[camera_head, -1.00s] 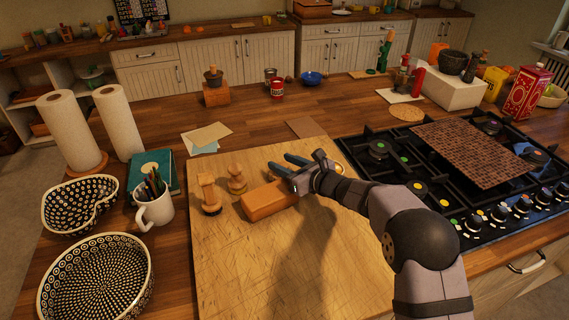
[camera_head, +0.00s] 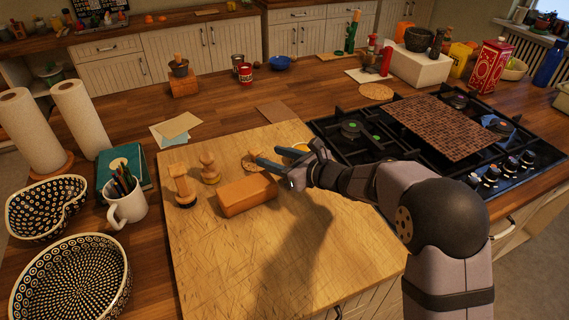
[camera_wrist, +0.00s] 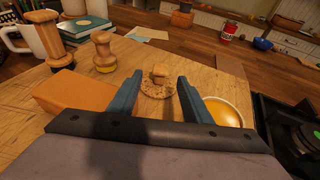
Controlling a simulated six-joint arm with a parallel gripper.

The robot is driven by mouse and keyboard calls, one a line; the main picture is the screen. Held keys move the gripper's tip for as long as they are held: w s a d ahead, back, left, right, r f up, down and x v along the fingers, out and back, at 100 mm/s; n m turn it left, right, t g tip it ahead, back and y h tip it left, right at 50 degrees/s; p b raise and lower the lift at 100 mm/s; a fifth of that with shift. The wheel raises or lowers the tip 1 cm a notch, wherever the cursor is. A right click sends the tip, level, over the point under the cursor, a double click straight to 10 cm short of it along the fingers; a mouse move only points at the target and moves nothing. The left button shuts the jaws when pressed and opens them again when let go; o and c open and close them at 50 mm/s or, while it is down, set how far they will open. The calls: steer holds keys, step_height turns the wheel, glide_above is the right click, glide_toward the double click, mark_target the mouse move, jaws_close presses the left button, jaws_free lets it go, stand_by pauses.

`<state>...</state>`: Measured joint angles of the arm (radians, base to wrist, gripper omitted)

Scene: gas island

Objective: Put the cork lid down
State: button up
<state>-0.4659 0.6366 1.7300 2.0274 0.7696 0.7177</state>
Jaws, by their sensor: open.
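The cork lid (camera_head: 252,163) is a small speckled disc with a knob on top. It lies flat, knob up, on the wooden board (camera_head: 225,265). In the wrist view the lid (camera_wrist: 157,88) shows between and just beyond the two blue fingers. My gripper (camera_head: 267,154) is open and empty, close to the lid. Its spread fingers (camera_wrist: 160,78) also show in the wrist view. I cannot tell whether a finger touches the lid.
A wooden block (camera_head: 247,195) and two wooden stampers (camera_head: 182,187) (camera_head: 209,168) stand left of the lid. A bowl with orange-yellow contents (camera_wrist: 225,112) is close to its right. The gas hob (camera_head: 350,135) lies further right. The board's front is clear.

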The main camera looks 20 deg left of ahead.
steer(key=shift+b+v, duration=0.3)
steer(key=shift+v, duration=1.65)
steer(key=shift+r, duration=0.1)
